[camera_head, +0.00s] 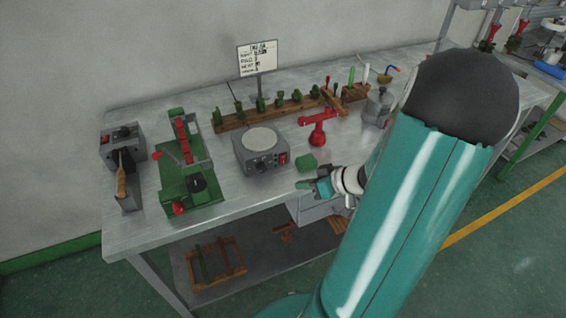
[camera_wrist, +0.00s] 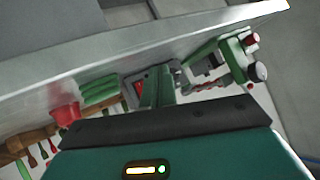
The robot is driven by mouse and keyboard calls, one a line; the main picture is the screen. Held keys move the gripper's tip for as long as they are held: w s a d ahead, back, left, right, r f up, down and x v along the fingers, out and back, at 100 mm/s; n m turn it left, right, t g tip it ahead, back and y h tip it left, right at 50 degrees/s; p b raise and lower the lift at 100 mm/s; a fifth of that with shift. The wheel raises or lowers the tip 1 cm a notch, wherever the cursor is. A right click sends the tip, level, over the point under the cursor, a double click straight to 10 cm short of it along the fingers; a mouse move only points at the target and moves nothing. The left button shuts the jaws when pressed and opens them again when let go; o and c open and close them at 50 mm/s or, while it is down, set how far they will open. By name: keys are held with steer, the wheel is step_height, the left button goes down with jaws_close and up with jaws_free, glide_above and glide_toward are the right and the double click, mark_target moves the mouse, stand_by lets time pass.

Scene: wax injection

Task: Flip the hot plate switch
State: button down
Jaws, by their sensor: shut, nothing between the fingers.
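The hot plate (camera_head: 261,152) is a grey box with a round pale top, standing on the metal bench. Its red switch (camera_head: 283,158) is on the right of its front face, beside a dark knob. My gripper (camera_head: 306,185) is shut and empty, near the bench's front edge, to the right of and nearer than the hot plate, apart from the switch. In the wrist view the red switch (camera_wrist: 139,87) shows just left of my fingers, which hide part of the hot plate. Whether the switch is on or off is too small to tell.
A green block (camera_head: 307,162) lies right of the hot plate, near my gripper. A red stand (camera_head: 317,127) is behind it. A green press (camera_head: 186,170) stands to the left. A wooden rack (camera_head: 235,122) with several green pieces runs behind.

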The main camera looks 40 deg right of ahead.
steer(key=shift+w+d+f, duration=0.15)
steer(key=shift+w+d, duration=0.2)
steer(key=shift+w, duration=1)
steer(key=shift+w+d+f, duration=0.15)
steer(key=shift+w+d, duration=0.2)
steer(key=shift+w, duration=0.95)
steer(key=shift+w+d+f, duration=0.15)
steer(key=shift+w+d, duration=0.2)
steer(key=shift+w, duration=1)
steer(key=shift+w, duration=0.1)
steer(key=shift+w+d+f, duration=0.1)
steer(key=shift+w+d, duration=0.05)
steer(key=shift+w, duration=0.15)
steer(key=shift+w, duration=0.3)
steer(key=shift+s, duration=0.1)
steer(key=shift+s, duration=0.6)
steer(key=shift+s+a+r, duration=0.1)
steer(key=shift+s+a, duration=0.2)
steer(key=shift+s, duration=0.5)
steer(key=shift+s+a+r, duration=0.15)
steer(key=shift+s+a, duration=0.1)
steer(key=shift+s, duration=0.55)
steer(key=shift+s+a+r, duration=0.1)
steer(key=shift+s+a, duration=0.2)
steer(key=shift+s, duration=0.5)
